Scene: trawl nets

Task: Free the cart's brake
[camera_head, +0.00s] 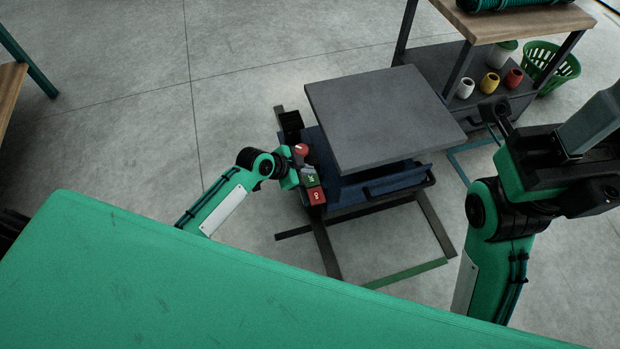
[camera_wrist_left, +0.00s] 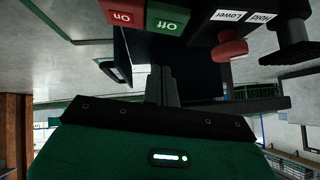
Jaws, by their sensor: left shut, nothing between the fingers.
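The cart has a flat dark grey top (camera_head: 385,115) over a blue frame. On its left end are a red pedal marked "On" (camera_head: 316,196), a green pedal marked "Off" (camera_head: 311,180) and a red knob (camera_head: 301,149). The left wrist view shows them upside down: the red pedal (camera_wrist_left: 122,14), the green pedal (camera_wrist_left: 168,20) and the red knob (camera_wrist_left: 230,48). My left gripper (camera_wrist_left: 161,72) is shut and empty, its tips just short of the green pedal; contact is not clear. My right gripper is at the right of the head view, its fingers unclear.
A label "Hold Lower" (camera_wrist_left: 245,15) and a black knob (camera_wrist_left: 290,45) sit beside the red knob. A shelf unit (camera_head: 420,62) with several small pots stands behind the cart, with a green basket (camera_head: 552,68) beside it. The floor left of the cart is clear.

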